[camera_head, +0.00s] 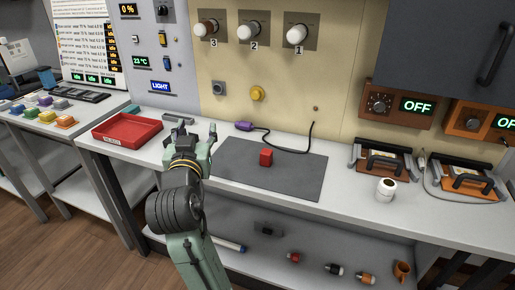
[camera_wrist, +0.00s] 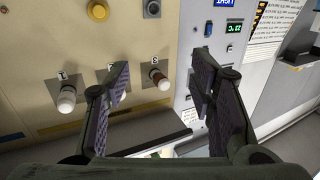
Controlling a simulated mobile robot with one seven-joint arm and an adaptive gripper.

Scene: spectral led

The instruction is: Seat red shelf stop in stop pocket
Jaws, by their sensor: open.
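A small red block (camera_head: 266,158) sits on the dark grey mat (camera_head: 240,185) on the bench. A small red and dark piece (camera_head: 292,257) lies on the lower shelf. I cannot tell which of the two is the red shelf stop. I cannot pick out the stop pocket; a dark block-like piece (camera_head: 268,229) sits under the bench top. My gripper (camera_head: 193,131) is open and empty over the bench, left of the mat and apart from the red block. In the wrist view its open fingers (camera_wrist: 160,78) face the wall panel, with nothing between them.
A red tray (camera_head: 127,132) stands left of my gripper. A purple-handled tool (camera_head: 244,126) with a dark cable lies behind the mat. A white cup (camera_head: 386,188) and clamp-like presses (camera_head: 384,160) stand at right.

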